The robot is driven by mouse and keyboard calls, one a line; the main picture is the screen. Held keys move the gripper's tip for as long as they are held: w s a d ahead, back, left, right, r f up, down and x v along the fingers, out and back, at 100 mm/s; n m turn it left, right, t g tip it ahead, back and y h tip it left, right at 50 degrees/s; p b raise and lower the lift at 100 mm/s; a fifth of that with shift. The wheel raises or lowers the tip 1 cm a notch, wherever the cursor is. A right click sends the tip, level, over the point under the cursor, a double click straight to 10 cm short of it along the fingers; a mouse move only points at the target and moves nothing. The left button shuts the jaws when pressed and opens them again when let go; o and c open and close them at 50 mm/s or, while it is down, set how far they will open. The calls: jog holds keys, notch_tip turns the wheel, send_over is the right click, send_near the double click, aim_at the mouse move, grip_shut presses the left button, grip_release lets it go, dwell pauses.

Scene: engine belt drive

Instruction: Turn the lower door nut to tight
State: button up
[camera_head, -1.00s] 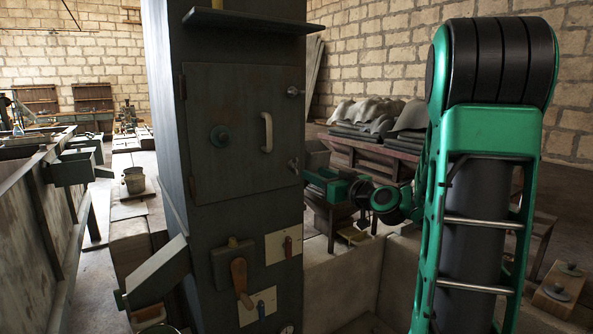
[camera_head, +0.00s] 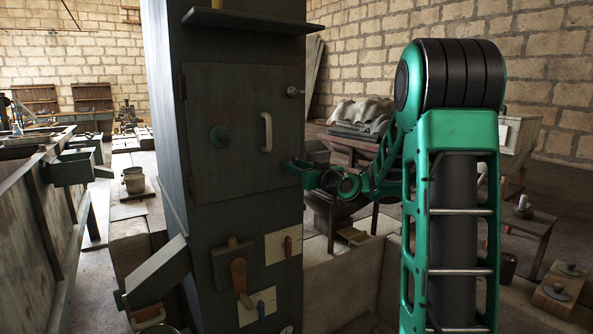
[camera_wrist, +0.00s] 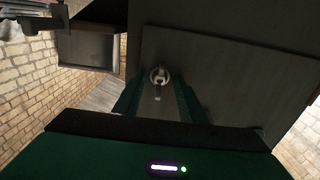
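The dark square door (camera_head: 235,165) is on the front of the tall grey column, with a pale handle (camera_head: 267,132). The upper door nut (camera_head: 293,91) shows at the door's right edge. My gripper (camera_head: 292,166) reaches the lower right edge of the door from the right and hides the lower door nut in the head view. In the wrist view the lower nut (camera_wrist: 159,76) is a light metal piece in the gap between the tips of my two green fingers. The fingers stand apart; whether they touch the nut I cannot tell.
A shelf (camera_head: 245,20) juts out above the door. Below it are a wooden lever (camera_head: 239,278) and pale plates (camera_head: 283,244) with small levers. A grey chute (camera_head: 158,268) sticks out at lower left. A wooden cart with grey sacks (camera_head: 358,117) stands behind my arm.

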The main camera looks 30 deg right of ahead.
grip_shut()
jog(key=shift+d, duration=0.1)
jog(key=shift+m, duration=0.5)
jog(key=shift+d+f+m, duration=0.1)
jog(key=shift+f+m, duration=0.05)
jog(key=shift+m, duration=4.05)
jog(key=shift+f+m, duration=0.1)
jog(key=shift+m, duration=4.1)
